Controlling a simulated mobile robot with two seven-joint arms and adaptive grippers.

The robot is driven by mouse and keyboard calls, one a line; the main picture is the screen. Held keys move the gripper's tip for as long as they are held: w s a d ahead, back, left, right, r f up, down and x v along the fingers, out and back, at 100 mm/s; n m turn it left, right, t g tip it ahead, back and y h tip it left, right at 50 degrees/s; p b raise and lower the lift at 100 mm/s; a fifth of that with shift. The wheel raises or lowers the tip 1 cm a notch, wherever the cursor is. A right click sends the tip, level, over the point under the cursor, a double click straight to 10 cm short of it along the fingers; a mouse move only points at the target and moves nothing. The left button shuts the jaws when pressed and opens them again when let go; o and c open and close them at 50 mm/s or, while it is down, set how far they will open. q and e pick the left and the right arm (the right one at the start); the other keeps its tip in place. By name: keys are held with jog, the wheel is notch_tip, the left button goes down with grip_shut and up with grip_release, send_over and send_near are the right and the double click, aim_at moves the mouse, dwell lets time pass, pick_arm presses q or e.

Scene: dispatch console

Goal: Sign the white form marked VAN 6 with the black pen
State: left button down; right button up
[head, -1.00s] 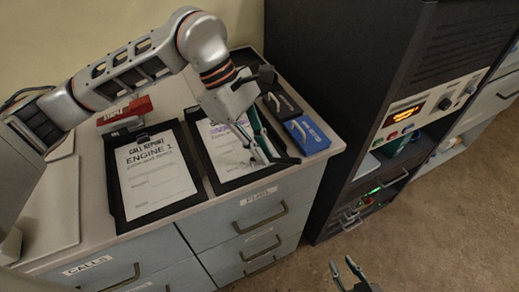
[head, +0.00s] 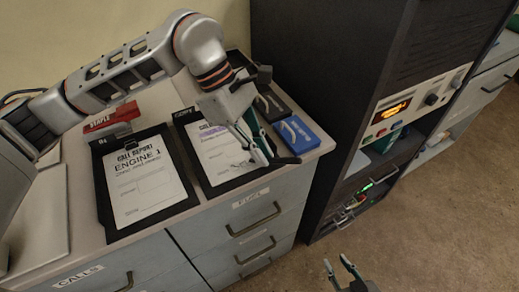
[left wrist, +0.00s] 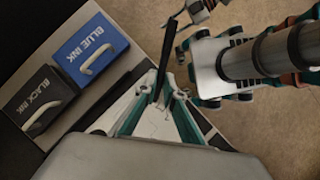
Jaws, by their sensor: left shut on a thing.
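My left gripper (head: 262,153) is shut on the black pen (head: 287,161), over the lower right part of a white form (head: 214,152) on a black clipboard. In the left wrist view the pen (left wrist: 169,50) sticks out past the fingertips. I cannot tell whether it touches the paper. The gripper hides part of this form's heading, so VAN 6 is not readable. Another white form (head: 145,185), marked ENGINE 1, lies on a clipboard to its left. My right gripper (head: 343,270) is open and empty, low in the head view, in front of the drawers.
A blue ink box (head: 299,134) and a black ink box (head: 275,106) stand right of the clipboards. A red stapler (head: 111,116) is behind the ENGINE 1 form. A tall dark rack (head: 335,90) stands close on the right. Drawers (head: 245,215) lie below the counter's front edge.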

pick_arm(q)
jog(key=shift+r+p, duration=1.6)
jog(key=shift+r, duration=1.9)
jog(key=shift+f, duration=0.1)
